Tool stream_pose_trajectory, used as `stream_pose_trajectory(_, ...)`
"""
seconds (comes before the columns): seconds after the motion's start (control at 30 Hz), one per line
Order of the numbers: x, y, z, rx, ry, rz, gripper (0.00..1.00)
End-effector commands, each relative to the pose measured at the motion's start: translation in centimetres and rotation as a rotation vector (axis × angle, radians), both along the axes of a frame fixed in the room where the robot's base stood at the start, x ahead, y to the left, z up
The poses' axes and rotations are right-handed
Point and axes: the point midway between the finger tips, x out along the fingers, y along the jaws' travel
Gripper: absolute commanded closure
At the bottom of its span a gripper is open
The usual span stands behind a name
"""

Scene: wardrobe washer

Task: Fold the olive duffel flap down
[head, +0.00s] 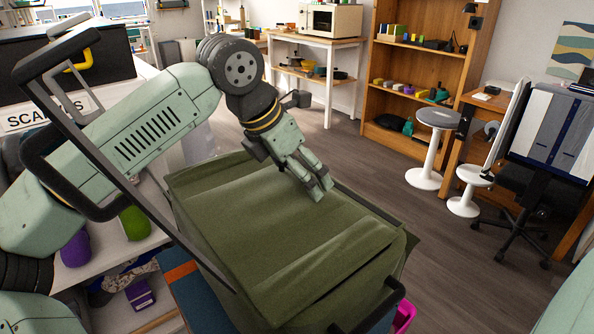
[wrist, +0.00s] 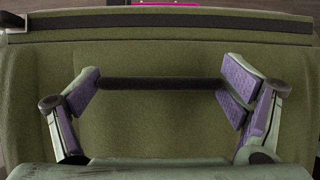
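The olive duffel (head: 215,255) is a large boxy bag in the lower middle of the head view. Its broad olive flap (head: 290,245) spreads over the top, with creases and a slight slope; I cannot tell whether it lies fully flat. My gripper (head: 319,187) is over the far part of the flap, pointing down; contact is unclear. In the wrist view my gripper (wrist: 165,92) is open, its purple-padded fingers wide apart. Olive fabric (wrist: 160,125) and a dark bar (wrist: 155,84) show between them, and I see nothing clamped. My wrist hides the lower part of that view.
A dark strip (head: 370,206) runs along the duffel's far right edge, and a dark handle (head: 383,304) is at its near corner. A pink item (head: 404,316) is beside it. A shelf with purple and green items (head: 134,223) stands left. Open floor (head: 375,160) lies beyond.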

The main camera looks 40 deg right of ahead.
Motion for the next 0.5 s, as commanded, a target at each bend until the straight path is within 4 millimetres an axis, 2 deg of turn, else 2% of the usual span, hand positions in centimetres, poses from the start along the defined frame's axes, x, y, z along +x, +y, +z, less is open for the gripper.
stream_pose_trajectory(0.13, -0.02, 0.06, 0.01, 0.002, 0.001, 0.000, 0.00)
stream_pose_trajectory(0.5, 0.05, 0.17, 0.35, -0.001, -0.001, 0.002, 0.00)
